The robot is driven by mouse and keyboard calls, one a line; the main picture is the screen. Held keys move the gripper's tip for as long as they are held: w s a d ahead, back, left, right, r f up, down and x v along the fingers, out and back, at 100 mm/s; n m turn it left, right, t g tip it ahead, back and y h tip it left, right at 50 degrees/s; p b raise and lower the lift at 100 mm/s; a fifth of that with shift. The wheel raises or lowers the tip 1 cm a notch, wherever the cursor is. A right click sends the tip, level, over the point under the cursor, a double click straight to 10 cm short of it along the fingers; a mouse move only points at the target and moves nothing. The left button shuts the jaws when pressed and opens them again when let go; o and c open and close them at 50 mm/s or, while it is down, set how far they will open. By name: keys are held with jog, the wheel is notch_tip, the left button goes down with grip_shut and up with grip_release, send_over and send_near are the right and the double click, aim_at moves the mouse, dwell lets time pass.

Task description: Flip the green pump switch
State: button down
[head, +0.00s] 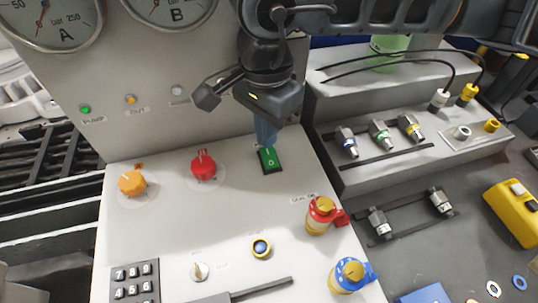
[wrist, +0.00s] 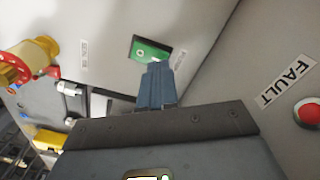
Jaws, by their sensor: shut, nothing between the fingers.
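The green pump switch (head: 269,159) is a green rocker in a black frame on the sloped grey panel, right of the red knob. It also shows in the wrist view (wrist: 149,52), near the top centre. My gripper (head: 265,143) is shut and empty, its blue-grey fingers pointing down at the upper part of the switch. In the wrist view the fingertips (wrist: 157,66) overlap the lower right edge of the switch. I cannot tell whether they touch it. A green lamp (head: 85,109) labelled PUMP is on the upright panel at left.
An orange knob (head: 132,182) and a red knob (head: 203,166) stand left of the switch. A red-and-yellow valve (head: 321,215) and a blue-and-yellow valve (head: 348,274) stand to the lower right. A grey block with fittings (head: 400,164) rises at right. The panel just below the switch is clear.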

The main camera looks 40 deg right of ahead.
jog(key=shift+f+b, duration=1.1)
jog(key=shift+b, duration=0.2)
dwell(0.9)
jog(key=shift+r, duration=0.15)
jog(key=shift+r+p, duration=0.9)
jog(key=shift+r, duration=2.5)
